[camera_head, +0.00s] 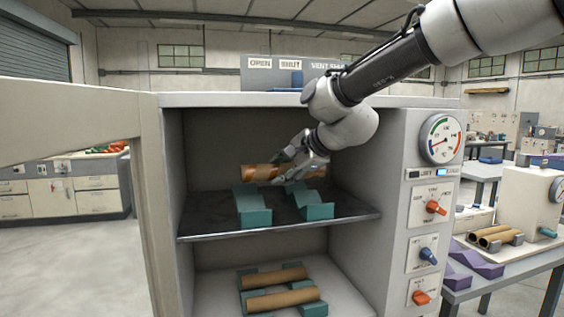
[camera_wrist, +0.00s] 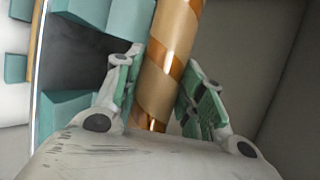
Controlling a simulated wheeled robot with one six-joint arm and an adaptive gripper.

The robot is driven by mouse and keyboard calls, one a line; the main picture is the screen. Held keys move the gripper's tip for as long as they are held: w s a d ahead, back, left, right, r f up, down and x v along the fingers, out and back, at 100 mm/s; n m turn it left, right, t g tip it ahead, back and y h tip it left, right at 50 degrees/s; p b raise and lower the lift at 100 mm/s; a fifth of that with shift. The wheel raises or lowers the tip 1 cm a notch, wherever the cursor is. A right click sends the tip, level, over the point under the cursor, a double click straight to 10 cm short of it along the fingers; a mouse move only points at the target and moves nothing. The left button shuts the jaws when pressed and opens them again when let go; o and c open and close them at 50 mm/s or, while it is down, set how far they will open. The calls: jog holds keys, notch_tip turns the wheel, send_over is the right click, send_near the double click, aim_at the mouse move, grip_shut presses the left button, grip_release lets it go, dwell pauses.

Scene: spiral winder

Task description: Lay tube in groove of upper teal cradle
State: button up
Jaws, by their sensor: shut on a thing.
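A brown cardboard tube with a glossy copper spiral (camera_head: 262,172) is held in my gripper (camera_head: 290,172) inside the open cabinet. In the wrist view the tube (camera_wrist: 167,60) passes between the two green-padded fingers of my gripper (camera_wrist: 160,98). The tube is roughly level, above or at the rear of the upper teal cradle (camera_head: 254,208). The cradle is two grooved teal blocks on the dark upper shelf (camera_head: 215,228). Whether the tube touches the cradle cannot be told. In the wrist view, teal blocks (camera_wrist: 68,113) show left of the tube.
On the lower level, two brown tubes (camera_head: 282,299) lie on another teal cradle. The cabinet door (camera_head: 85,125) stands open at left. The right wall carries a gauge (camera_head: 441,139) and several knobs. A side table at right holds more tubes (camera_head: 495,237) and purple cradles (camera_head: 478,262).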

jog(key=shift+f, duration=3.45)
jog(key=o, duration=1.1)
jog(key=v, duration=1.2)
jog(key=shift+r, duration=0.1)
notch_tip(320, 180, up, 7)
